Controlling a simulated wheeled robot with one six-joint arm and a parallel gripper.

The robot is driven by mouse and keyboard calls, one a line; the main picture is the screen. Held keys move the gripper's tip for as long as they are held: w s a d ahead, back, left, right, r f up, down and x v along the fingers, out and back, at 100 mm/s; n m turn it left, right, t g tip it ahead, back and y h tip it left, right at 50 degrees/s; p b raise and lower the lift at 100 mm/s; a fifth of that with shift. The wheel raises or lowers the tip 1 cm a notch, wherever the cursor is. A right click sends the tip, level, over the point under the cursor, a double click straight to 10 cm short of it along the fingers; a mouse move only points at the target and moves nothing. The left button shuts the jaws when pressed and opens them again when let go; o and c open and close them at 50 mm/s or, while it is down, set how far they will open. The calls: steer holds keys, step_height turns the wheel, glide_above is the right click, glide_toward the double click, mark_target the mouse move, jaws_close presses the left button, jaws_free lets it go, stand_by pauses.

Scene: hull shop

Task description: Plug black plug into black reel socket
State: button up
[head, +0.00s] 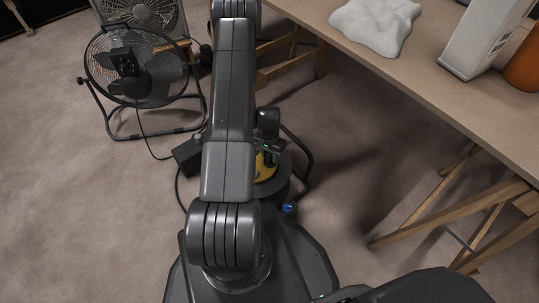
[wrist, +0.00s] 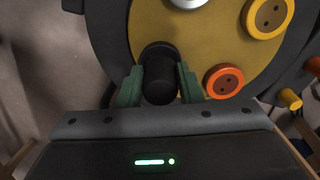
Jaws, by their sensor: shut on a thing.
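In the wrist view my gripper (wrist: 160,86) has its two green fingers shut on the sides of the black plug (wrist: 160,80). The plug's front end is at the yellow face of the cable reel (wrist: 195,50), and a dark round shape shows around its far end. The black reel socket cannot be told apart from the plug here. I cannot tell whether the plug is seated or only in front of the face. An orange socket (wrist: 223,80) and a yellow socket (wrist: 267,16) are to the right. In the head view my arm hides most of the reel (head: 264,168).
A black floor fan (head: 130,68) stands at upper left, its cord running towards the reel. A grey fan (head: 142,14) is behind it. A trestle table (head: 440,82) with a white cloth-like piece (head: 375,22) is at right. Floor at left is clear.

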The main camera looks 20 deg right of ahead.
steer(key=shift+f+b, duration=0.5)
steer(key=shift+f, duration=0.05)
steer(key=o, duration=1)
step_height(320, 180, up, 14)
steer(key=p, duration=0.4)
steer(key=shift+f, duration=0.15)
step_height(320, 180, down, 14)
steer(key=b, duration=0.4)
steer(key=shift+r, duration=0.2)
